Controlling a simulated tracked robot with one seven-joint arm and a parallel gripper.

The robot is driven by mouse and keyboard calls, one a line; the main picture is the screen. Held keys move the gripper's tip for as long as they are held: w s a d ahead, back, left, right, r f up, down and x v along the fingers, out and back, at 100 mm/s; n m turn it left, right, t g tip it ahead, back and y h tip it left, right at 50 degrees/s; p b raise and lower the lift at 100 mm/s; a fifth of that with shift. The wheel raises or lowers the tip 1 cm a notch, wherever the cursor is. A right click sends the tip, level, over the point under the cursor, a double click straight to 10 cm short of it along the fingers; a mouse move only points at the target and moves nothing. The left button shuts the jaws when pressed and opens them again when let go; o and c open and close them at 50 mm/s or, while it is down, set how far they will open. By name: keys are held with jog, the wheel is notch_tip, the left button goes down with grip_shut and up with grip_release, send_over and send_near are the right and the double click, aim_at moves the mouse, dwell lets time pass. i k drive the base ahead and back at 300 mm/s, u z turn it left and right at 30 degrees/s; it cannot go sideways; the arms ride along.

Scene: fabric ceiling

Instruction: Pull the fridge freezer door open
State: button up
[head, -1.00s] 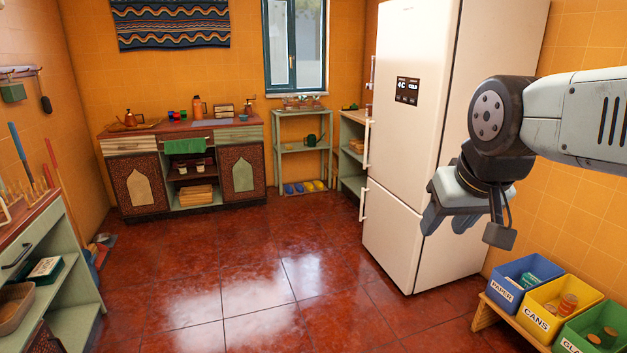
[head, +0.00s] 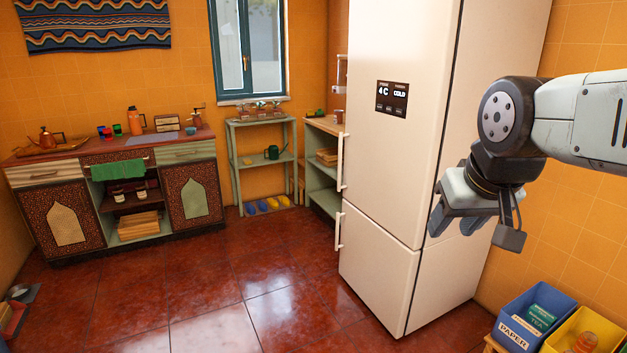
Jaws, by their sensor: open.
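The tall cream fridge freezer (head: 410,150) stands right of centre in the head view, with a dark display reading 4 C and COLD. Its lower freezer door (head: 375,265) is shut. The freezer door's upright handle (head: 339,231) is at the door's left edge, below the longer upper door handle (head: 341,162). My gripper (head: 457,222) is open and empty. It hangs in front of the fridge's right side in the picture, well to the right of the freezer handle and apart from it. Part of the fridge side is hidden behind my arm.
Recycling bins, a blue one (head: 535,318) and a yellow one (head: 585,335), stand at the bottom right. A green shelf unit (head: 262,165) and a sideboard (head: 110,190) line the back wall. The red tiled floor (head: 240,300) left of the fridge is clear.

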aim_at(380, 268)
jog(key=z, duration=0.15)
jog(key=i, duration=1.6)
jog(key=z, duration=0.2)
